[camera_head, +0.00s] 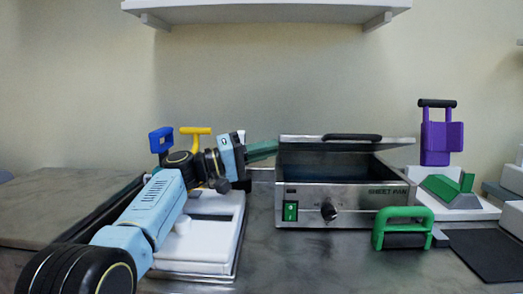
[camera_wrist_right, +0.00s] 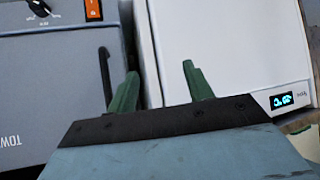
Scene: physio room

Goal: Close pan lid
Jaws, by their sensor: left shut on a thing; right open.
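The sheet pan (camera_head: 296,193) is a steel box with a green switch and a dark knob, on the grey table. Its steel lid (camera_head: 400,143), with a black handle (camera_head: 352,137), is partly raised; a dark gap shows beneath it. My left gripper (camera_head: 274,148) reaches in from the left with green fingers shut at the lid's left edge. The exact grip there is too small to see clearly. My right gripper (camera_wrist_right: 159,74) shows only in the right wrist view, open and empty, above a grey towel appliance (camera_wrist_right: 55,90) and a white box (camera_wrist_right: 235,50).
A white scale-like device (camera_head: 205,240) lies under my left arm. Blue (camera_head: 160,140) and yellow (camera_head: 195,132) handled things stand behind it. A green-handled tool (camera_head: 404,215) sits by the pan's front right corner. A purple holder (camera_head: 441,143) and dark mat (camera_head: 490,252) are to the right.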

